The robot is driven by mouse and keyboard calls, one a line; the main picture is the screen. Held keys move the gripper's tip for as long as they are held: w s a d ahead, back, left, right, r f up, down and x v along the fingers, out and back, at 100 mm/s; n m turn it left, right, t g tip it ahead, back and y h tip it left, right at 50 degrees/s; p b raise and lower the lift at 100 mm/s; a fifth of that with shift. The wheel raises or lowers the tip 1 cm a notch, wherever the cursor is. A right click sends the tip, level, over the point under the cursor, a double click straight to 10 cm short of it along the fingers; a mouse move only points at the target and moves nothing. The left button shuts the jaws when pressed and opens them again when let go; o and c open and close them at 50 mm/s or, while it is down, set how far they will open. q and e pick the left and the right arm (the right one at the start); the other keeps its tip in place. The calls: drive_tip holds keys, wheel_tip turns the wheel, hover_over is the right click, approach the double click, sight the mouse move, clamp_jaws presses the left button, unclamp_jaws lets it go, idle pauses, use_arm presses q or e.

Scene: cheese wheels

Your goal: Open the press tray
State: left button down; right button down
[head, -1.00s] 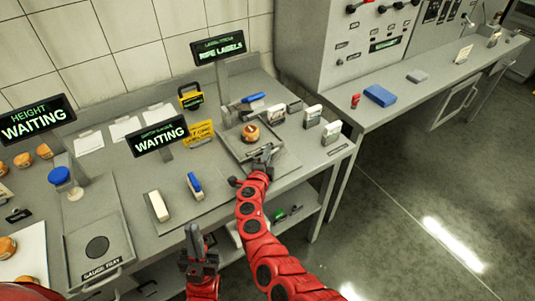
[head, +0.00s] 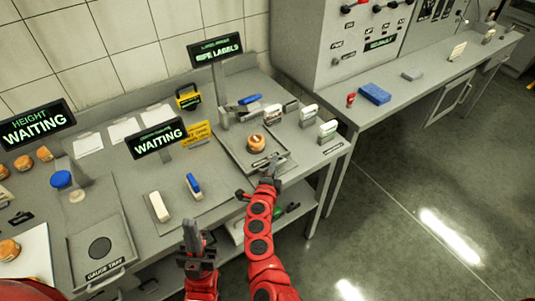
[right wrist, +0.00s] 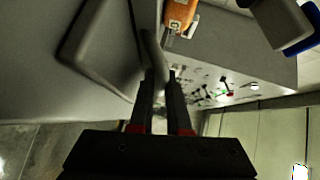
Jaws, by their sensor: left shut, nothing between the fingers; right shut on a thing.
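The press tray (head: 234,156) is a grey tray under the ripe labels sign, with an orange cheese wheel (head: 256,143) on it. My right gripper (head: 270,166) is at the tray's front edge. In the right wrist view its fingers (right wrist: 158,88) are shut on the curved grey tray handle (right wrist: 151,50). The orange cheese (right wrist: 181,14) shows at the top there, partly cut off. My left gripper (head: 194,238) is shut and empty, pointing up in front of the bench's front edge.
A white block (head: 159,206) and a blue-topped tool (head: 194,185) lie left of the tray. Several white label boxes stand to its right, one at the bench edge (head: 327,130). The gauge tray (head: 100,248) is at the far left. Open floor lies at right.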

drive_tip(key=s+d, duration=0.1)
drive_tip(key=s, duration=0.1)
drive_tip(key=s+d, duration=0.3)
drive_tip(key=s, duration=0.1)
drive_tip(key=shift+s+d+p, duration=0.1)
drive_tip(key=shift+d+p, duration=0.1)
drive_tip(key=shift+p, duration=0.1)
drive_tip(key=c, duration=1.2)
unclamp_jaws()
drive_tip(key=shift+b+v, duration=1.15)
drive_tip(key=shift+v, duration=7.45)
